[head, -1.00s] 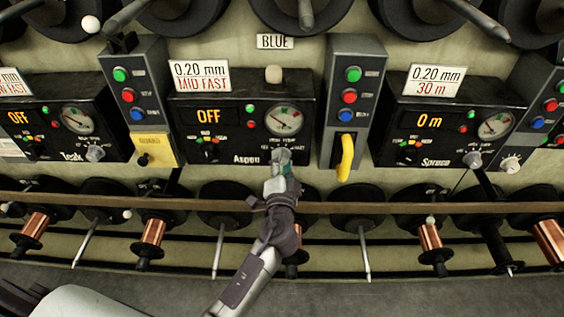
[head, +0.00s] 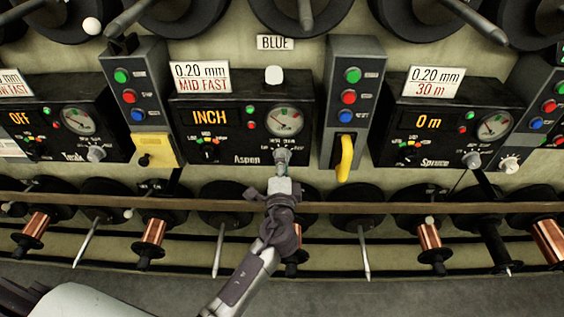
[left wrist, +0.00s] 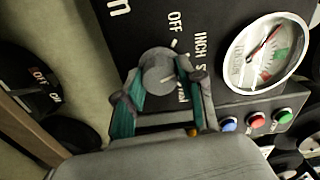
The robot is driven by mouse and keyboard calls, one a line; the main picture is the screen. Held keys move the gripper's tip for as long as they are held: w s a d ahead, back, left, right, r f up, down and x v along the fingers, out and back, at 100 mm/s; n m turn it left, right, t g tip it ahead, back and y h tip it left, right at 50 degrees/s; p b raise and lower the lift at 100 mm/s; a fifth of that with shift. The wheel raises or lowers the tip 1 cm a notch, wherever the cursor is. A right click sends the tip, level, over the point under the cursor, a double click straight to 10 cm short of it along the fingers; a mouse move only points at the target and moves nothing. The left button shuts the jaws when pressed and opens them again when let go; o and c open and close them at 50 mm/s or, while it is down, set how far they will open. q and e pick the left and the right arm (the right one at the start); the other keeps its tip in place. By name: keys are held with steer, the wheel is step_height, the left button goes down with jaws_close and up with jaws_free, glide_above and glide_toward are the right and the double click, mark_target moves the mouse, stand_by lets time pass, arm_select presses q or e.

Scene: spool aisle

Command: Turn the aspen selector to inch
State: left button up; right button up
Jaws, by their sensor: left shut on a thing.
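The aspen box (head: 243,120) is the black unit in the middle of the head view, lettered "Aspen". Its amber display (head: 210,117) reads INCH. Its selector (head: 282,155) is a grey knob at the lower right of the box, mostly covered by my gripper in the head view. My left gripper (head: 282,164) is shut on it from below. In the left wrist view the round selector (left wrist: 158,73) sits between the two teal-padded fingers (left wrist: 160,92), near the printed words OFF and INCH.
Similar boxes, Teak (head: 72,128) on the left and Spruce (head: 430,130) on the right, flank it. A yellow handle (head: 346,157) hangs from the button post to the right. A wooden rail (head: 400,207) and spools run below.

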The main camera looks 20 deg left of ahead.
arm_select(q)
steer(key=o, duration=1.1)
steer(key=shift+c, duration=0.2)
steer(key=shift+o, duration=0.4)
arm_select(e)
steer(key=shift+d, duration=0.2)
steer(key=shift+d, duration=0.1)
arm_select(q)
steer(key=v, duration=1.2)
arm_select(e)
steer(key=shift+a, duration=0.2)
